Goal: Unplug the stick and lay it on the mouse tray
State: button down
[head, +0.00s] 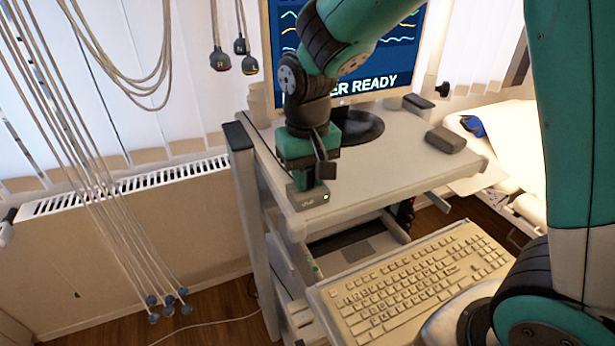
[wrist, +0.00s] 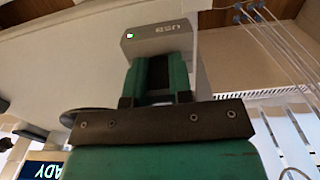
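A small grey box marked USB, with a green light, sits at the front left corner of the cart top. I see this USB box (head: 308,197) in the head view and again in the wrist view (wrist: 160,39). My gripper (head: 308,183) points down right at the box. In the wrist view its green fingers (wrist: 157,62) reach to the box, with dark material between them. I cannot make out a separate stick; it may be hidden between the fingers. A pale flat panel (head: 484,181) juts from the cart's right side; I cannot tell whether it is the mouse tray.
A monitor (head: 400,45) stands behind on the cart top (head: 385,165), with a dark grey block (head: 445,140) at its right. A keyboard (head: 420,285) lies lower in front. Cables (head: 100,190) hang at the left. The middle of the cart top is clear.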

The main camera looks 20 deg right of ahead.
jog(key=shift+r, duration=0.15)
jog(key=shift+r+p, duration=2.6)
jog(key=shift+r, duration=0.3)
